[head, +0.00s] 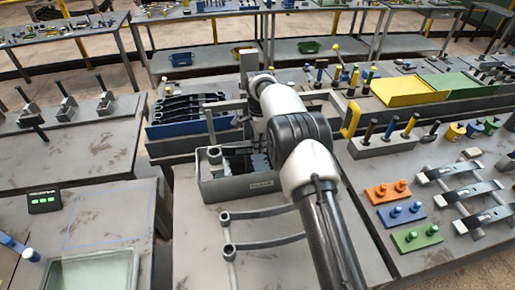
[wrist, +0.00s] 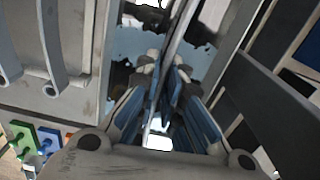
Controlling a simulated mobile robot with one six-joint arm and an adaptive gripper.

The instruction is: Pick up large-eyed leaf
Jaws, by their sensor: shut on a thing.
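In the wrist view my gripper (wrist: 168,71) is shut on a thin grey strip (wrist: 180,38), seen nearly edge-on between the blue-sided fingers. It looks like a leaf, but its eyes do not show clearly, so I cannot tell its eye size. In the head view my arm reaches over a grey bin (head: 262,187) and hides most of the gripper. Two grey leaves with round eyes lie on the near table, the upper leaf (head: 262,212) and the lower leaf (head: 270,242). Leaves with eyes also show at the left of the wrist view (wrist: 52,45).
A blue tray (head: 165,131) of black leaves stands behind the bin. Orange, blue and green peg plates (head: 417,236) and clamped bars (head: 480,190) are on the right table. A pale tray (head: 95,275) sits front left. The left table (head: 80,160) has bare room.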

